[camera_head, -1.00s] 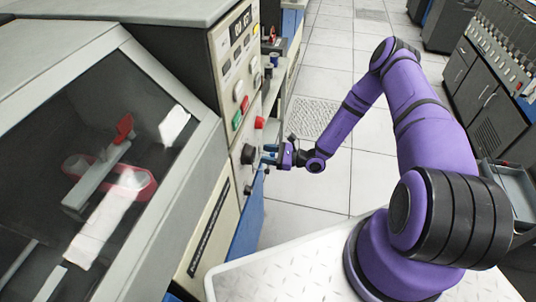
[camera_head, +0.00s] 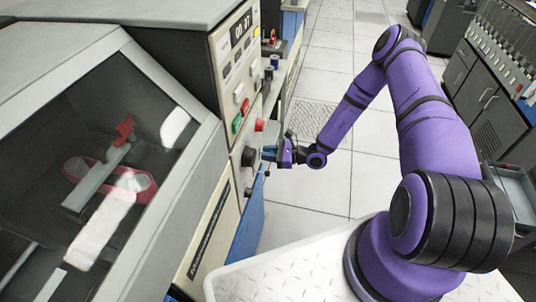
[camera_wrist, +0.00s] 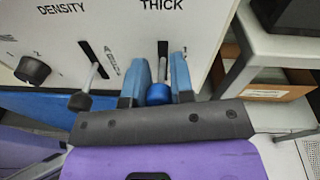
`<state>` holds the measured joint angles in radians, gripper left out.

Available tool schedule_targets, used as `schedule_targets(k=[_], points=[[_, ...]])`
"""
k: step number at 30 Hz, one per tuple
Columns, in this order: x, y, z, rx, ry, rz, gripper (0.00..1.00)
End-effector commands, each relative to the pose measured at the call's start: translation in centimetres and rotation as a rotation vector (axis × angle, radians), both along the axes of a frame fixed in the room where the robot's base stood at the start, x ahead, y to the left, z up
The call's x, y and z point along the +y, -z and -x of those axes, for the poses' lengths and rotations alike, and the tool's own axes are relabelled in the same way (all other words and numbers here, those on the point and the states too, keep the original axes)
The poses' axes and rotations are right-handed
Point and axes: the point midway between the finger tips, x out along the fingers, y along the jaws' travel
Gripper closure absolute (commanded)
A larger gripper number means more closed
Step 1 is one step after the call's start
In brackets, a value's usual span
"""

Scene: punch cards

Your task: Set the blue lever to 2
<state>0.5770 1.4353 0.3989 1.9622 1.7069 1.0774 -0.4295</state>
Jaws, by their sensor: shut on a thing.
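The blue lever (camera_wrist: 158,94) ends in a round blue knob in the wrist view. It stands below a dark slot in the white panel (camera_wrist: 120,12), under the word THICK. My gripper (camera_wrist: 157,76) has one blue finger on each side of the lever and is shut on it. The small scale marks left of the slot are too blurred to read, and the left finger partly covers that area. In the head view, my gripper (camera_head: 270,153) is at the machine's side panel, and the lever cannot be made out between the fingers.
A grey lever with a dark knob (camera_wrist: 81,101) stands close left of my gripper, under DENSITY. A black dial (camera_wrist: 33,70) is farther left. A grey table frame (camera_wrist: 275,48) is at the right. Red (camera_head: 259,125) and green (camera_head: 237,123) controls sit higher on the machine.

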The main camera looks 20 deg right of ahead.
Motion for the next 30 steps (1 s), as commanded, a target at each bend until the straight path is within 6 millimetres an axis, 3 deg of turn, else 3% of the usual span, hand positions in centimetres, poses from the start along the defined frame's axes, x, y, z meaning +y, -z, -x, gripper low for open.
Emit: schedule_targets(k=[1,4,16,30], points=[[0.1,-0.2,-0.1,-0.004,0.0,-0.003,0.73],[0.1,-0.1,-0.1,-0.004,-0.001,-0.003,0.52],[-0.7,-0.1,0.3,-0.003,0.0,-0.001,0.52],[-7.6,-1.1,4.2,-0.003,0.001,-0.002,0.52]])
